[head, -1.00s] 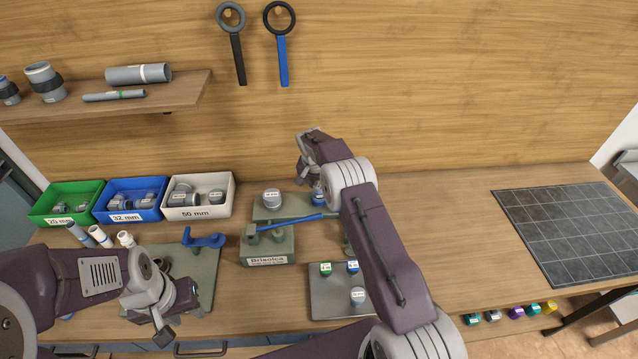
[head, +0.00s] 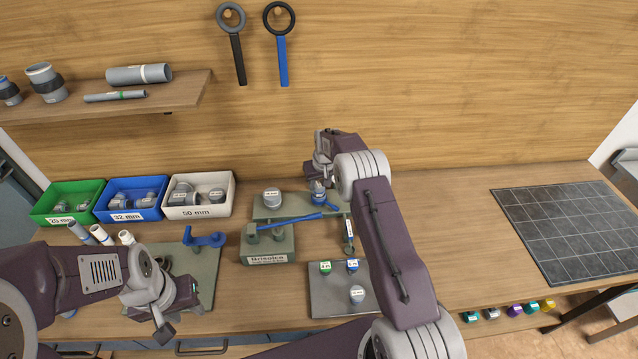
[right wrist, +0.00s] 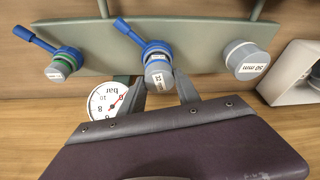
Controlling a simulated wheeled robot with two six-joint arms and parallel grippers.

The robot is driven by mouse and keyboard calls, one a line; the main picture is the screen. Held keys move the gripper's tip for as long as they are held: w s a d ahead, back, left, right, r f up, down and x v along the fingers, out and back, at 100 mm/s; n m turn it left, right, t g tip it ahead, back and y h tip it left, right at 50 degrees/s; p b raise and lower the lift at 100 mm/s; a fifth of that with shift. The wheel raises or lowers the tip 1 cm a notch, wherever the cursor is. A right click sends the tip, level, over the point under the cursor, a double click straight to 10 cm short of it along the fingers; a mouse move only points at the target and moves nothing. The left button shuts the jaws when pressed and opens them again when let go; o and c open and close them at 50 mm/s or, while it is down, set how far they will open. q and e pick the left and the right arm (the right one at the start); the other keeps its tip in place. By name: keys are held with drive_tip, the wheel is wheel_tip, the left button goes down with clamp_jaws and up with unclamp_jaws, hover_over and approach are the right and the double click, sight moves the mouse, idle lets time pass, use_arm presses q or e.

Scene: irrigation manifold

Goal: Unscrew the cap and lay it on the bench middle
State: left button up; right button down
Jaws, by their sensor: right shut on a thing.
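A grey cap with a "32" label (right wrist: 158,72) sits at the end of the blue-collared middle outlet of the manifold (right wrist: 95,60) in the right wrist view. My right gripper (right wrist: 160,88) has its fingers on either side of this cap and is shut on it. In the head view the right gripper (head: 319,178) is at the manifold's back right, partly hidden by its own wrist. My left gripper (head: 165,318) hangs over the green board at the front left, away from the cap; its jaw opening is unclear.
A "50 mm" cap (right wrist: 247,60) and a green-collared outlet (right wrist: 62,64) flank the held cap. A pressure gauge (right wrist: 106,100) is close to the right gripper. A grey tray (head: 325,300) carries small caps.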

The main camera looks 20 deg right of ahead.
drive_tip(key=shift+w+f+n, duration=0.1)
drive_tip(key=shift+n, duration=0.5)
drive_tip(key=shift+n+y, duration=0.3)
drive_tip(key=shift+n, duration=0.1)
drive_tip(key=shift+n+b, duration=0.3)
drive_tip(key=shift+b, duration=0.1)
drive_tip(key=shift+n+y+b, duration=0.4)
drive_tip(key=shift+n+b, duration=0.1)
drive_tip(key=shift+n, duration=0.6)
drive_tip(key=shift+n+y, duration=0.3)
drive_tip(key=shift+n, duration=0.6)
drive_tip(key=c, duration=1)
unclamp_jaws()
drive_tip(key=shift+o, duration=1)
drive_tip(key=shift+w+g, duration=0.1)
drive_tip(key=shift+g, duration=0.2)
